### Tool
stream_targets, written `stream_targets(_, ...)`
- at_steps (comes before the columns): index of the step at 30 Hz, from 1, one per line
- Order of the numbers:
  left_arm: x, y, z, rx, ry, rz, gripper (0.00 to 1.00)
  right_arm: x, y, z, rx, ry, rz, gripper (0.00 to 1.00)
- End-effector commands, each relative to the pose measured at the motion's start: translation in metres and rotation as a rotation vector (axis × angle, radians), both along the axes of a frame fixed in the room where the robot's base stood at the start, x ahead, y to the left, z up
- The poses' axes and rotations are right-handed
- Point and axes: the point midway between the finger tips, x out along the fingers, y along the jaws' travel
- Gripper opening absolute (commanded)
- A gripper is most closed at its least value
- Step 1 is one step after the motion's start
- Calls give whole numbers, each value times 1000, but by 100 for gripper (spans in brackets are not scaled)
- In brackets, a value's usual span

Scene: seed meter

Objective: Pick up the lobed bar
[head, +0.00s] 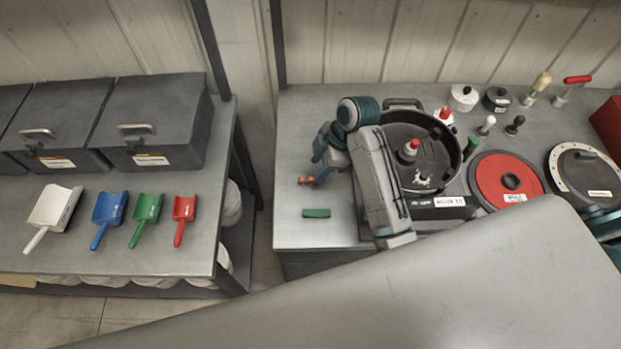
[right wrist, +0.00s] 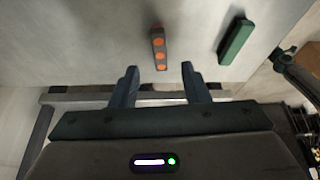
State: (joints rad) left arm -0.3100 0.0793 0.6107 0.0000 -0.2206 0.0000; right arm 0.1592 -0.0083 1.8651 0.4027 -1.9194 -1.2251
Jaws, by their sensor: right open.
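A small dark bar with a row of round orange lobes (right wrist: 158,48), which fits the lobed bar, lies on the grey bench in the right wrist view. In the head view its orange part (head: 304,180) shows at the left of the bench, beside my gripper. My right gripper (right wrist: 160,69) is open and empty. Its two fingers stand apart, with the lobed bar between and just beyond their tips. In the head view the right gripper (head: 319,172) points down at the bench, partly covered by its own arm. My left gripper is not in view.
A green bar (head: 316,213) lies near the lobed bar, also seen in the right wrist view (right wrist: 235,41). A black round housing (head: 455,160) stands right of my arm. A red disc (head: 490,180) lies farther right. Scoops and grey bins (head: 155,125) occupy the left bench.

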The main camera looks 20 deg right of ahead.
Motion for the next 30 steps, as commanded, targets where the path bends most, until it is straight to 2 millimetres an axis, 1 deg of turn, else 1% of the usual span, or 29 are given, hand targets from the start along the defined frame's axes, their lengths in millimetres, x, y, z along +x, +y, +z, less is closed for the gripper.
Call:
stream_targets(1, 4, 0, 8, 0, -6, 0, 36, -1, 2, -2, 2, 5, 1, 42)
stream_targets(4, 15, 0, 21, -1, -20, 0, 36, 0, 7, -14, 1, 7, 0, 42)
stream_targets(6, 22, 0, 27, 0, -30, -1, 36, 0, 10, -25, 1, 6, 0, 42)
stream_targets(8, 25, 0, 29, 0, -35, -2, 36, 2, 13, -34, 2, 4, 0, 42)
stream_targets(12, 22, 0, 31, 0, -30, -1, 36, 2, 16, -44, 0, 2, 0, 42)
stream_targets(18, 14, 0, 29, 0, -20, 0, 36, 3, 16, -46, 0, 1, 0, 42)
stream_targets(19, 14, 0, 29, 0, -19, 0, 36, 3, 16, -46, 0, 1, 0, 38)
stream_targets(20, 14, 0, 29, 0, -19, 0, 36, 3, 16, -46, 0, 1, 0, 32)
stream_targets(24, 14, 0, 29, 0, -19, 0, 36, 3, 16, -46, 0, 1, 0, 4)
stream_targets(25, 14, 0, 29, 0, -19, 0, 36, 3, 16, -46, 0, 1, 0, 0)
stream_targets(30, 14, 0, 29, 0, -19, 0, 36, 3, 16, -45, 0, 1, 0, 0)
